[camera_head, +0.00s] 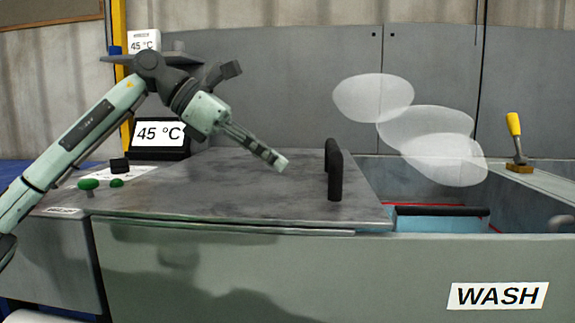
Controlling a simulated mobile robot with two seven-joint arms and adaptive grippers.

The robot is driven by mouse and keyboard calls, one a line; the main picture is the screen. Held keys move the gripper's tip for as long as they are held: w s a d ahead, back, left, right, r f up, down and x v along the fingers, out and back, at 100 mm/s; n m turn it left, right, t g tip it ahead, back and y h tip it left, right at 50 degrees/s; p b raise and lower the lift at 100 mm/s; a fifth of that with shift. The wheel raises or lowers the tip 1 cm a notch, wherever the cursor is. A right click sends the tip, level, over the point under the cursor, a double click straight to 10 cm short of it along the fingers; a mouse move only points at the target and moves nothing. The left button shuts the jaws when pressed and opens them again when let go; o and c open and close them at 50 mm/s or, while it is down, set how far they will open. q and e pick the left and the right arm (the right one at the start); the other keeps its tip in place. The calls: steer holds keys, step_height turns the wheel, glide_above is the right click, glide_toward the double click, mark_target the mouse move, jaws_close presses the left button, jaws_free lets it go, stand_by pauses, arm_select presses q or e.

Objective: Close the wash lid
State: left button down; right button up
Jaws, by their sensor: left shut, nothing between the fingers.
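The wash lid (235,195) is a flat grey metal plate lying level on the machine's left part. A black upright bar handle (335,172) stands near its right end. To the right of the lid the wash tank (372,175) is open, with a blue basket (437,223) inside. My left gripper (280,163) is shut and empty. It reaches in from the left above the lid, its fingertips pointing right and down, a short way left of the handle and apart from it. My right gripper is not in view.
White translucent steam shapes (410,128) hang over the tank. A brush with a yellow handle (514,125) stands at the tank's far right rim. A 45 °C display (160,134) and green knobs (88,184) are at left. A WASH label (497,296) marks the front.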

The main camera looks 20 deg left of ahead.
mark_target(332, 200)
arm_select(q)
steer(key=x, duration=0.8)
steer(key=shift+d+f, duration=0.15)
steer(key=shift+d, duration=0.05)
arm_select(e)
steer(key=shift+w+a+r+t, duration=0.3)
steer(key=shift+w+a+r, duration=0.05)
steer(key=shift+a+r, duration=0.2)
